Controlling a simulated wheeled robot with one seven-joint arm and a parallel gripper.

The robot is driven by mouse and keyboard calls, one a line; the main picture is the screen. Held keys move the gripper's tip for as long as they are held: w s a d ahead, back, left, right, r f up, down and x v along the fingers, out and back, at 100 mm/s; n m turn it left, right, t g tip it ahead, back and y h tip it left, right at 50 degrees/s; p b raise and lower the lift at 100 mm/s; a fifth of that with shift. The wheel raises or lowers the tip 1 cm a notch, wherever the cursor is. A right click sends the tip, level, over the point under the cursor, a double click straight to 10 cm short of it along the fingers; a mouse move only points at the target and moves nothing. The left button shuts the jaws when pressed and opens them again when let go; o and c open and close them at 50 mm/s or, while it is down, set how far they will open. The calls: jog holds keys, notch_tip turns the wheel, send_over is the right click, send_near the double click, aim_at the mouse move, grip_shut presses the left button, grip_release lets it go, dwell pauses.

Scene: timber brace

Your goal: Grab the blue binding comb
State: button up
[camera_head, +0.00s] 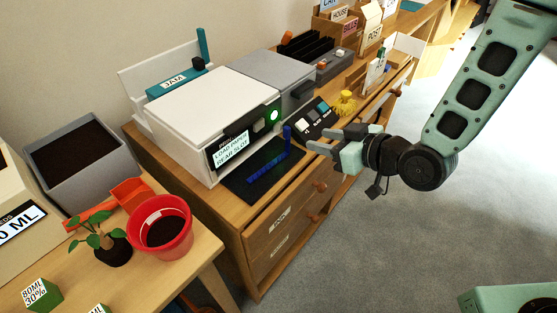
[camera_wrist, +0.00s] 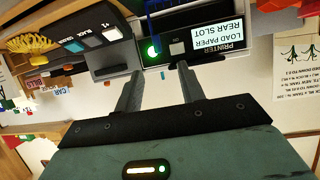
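The blue binding comb (camera_head: 265,170) lies on the dark tray at the front of the white printer in the head view. A taller blue piece (camera_head: 287,137) stands at its far end; I cannot tell whether it is part of the comb. In the wrist view, a thin blue strip (camera_wrist: 151,32) shows near the green light, beyond my fingers. My gripper (camera_head: 322,142) is open and empty, to the right of the comb and apart from it. In the wrist view my gripper (camera_wrist: 160,88) has its two fingers spread with nothing between them.
The white printer (camera_head: 215,105) stands behind the tray (camera_head: 240,188). A button panel (camera_head: 313,120) and a yellow coiled thing (camera_head: 345,103) sit close to my gripper. A red pot (camera_head: 160,228) and a plant (camera_head: 105,243) stand on the nearer table. Open floor lies right of the drawers.

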aim_at(290, 132)
jog(key=p+x, duration=0.1)
jog(key=x, duration=0.5)
jog(key=shift+w+a, duration=0.15)
jog(key=shift+p+x, duration=0.6)
jog(key=shift+x, duration=2.45)
jog(key=shift+w, duration=0.15)
grip_shut()
